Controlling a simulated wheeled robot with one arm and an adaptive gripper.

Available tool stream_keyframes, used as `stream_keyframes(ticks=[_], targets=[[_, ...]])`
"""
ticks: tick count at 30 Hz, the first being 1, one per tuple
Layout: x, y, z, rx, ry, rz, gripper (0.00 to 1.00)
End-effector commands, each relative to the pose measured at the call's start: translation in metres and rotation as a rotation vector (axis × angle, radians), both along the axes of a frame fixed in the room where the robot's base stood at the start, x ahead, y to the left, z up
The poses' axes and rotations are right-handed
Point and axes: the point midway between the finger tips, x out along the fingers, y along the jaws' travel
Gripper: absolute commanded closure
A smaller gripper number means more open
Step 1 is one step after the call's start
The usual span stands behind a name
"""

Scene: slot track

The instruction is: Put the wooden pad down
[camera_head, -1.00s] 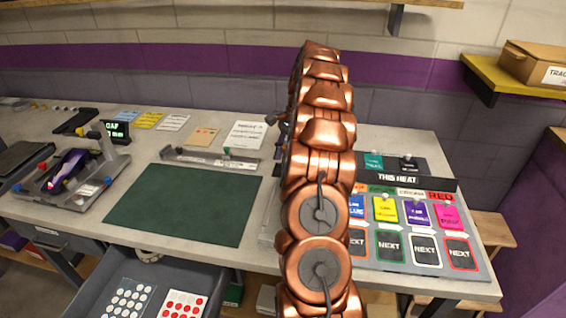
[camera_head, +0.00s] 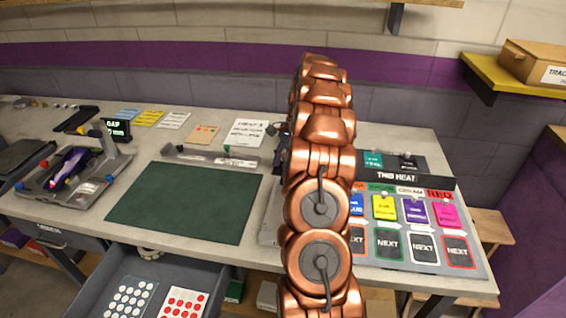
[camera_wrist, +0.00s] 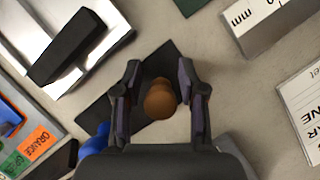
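In the wrist view, a rounded brown wooden piece (camera_wrist: 160,98), which looks like the handle of the wooden pad, stands over a flat dark strip (camera_wrist: 104,112) on the pale bench. My gripper (camera_wrist: 160,95) is open, with one finger on each side of the wooden piece. A gap shows on its left; the right finger is very near it, and I cannot tell whether it touches. In the head view my copper arm hides the wooden piece and most of the gripper.
A dark green mat (camera_head: 185,203) lies clear left of my arm. A board of coloured cards (camera_head: 425,262) lies to the right. A grey track fixture (camera_head: 75,180) stands at the far left. A drawer (camera_head: 215,283) with red and white discs is open below the bench.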

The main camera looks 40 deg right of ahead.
Motion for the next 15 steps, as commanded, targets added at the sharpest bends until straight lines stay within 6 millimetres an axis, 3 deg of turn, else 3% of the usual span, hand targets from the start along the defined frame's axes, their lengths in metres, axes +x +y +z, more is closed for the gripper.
stream_keyframes(ticks=[15], targets=[[0.0008,-0.0023,0.0065,-0.002,-0.002,0.000,0.50]])
